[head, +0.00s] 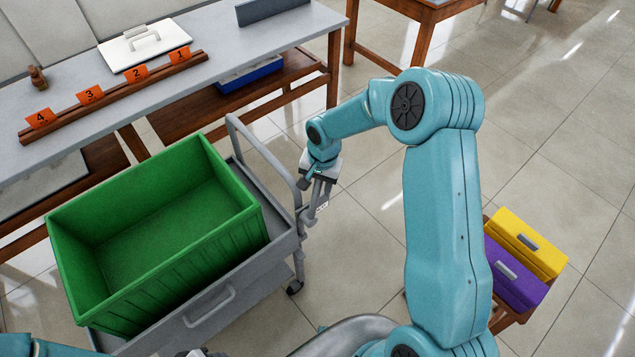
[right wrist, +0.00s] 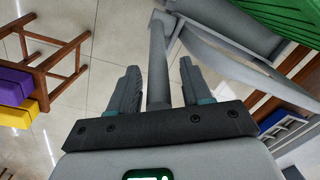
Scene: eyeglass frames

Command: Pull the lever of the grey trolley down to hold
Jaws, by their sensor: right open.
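The grey trolley (head: 218,318) stands at the left centre of the head view, with a looped push handle (head: 268,155) at its right end. A grey lever (right wrist: 158,62) runs between the fingers of my right gripper (right wrist: 157,88) in the right wrist view. Those fingers are open, one on each side of the lever, with visible gaps. In the head view my right gripper (head: 318,196) points down beside the trolley's right end and partly hides the lever. Only a bit of my left gripper (head: 192,353) shows at the bottom edge; its fingers cannot be made out.
An empty green crate (head: 165,270) sits on the trolley. Behind is a grey table (head: 220,45) with a white case (head: 145,45) and orange number cards. Yellow (head: 528,243) and purple (head: 515,280) boxes sit on a wooden stand at right. Tiled floor between is clear.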

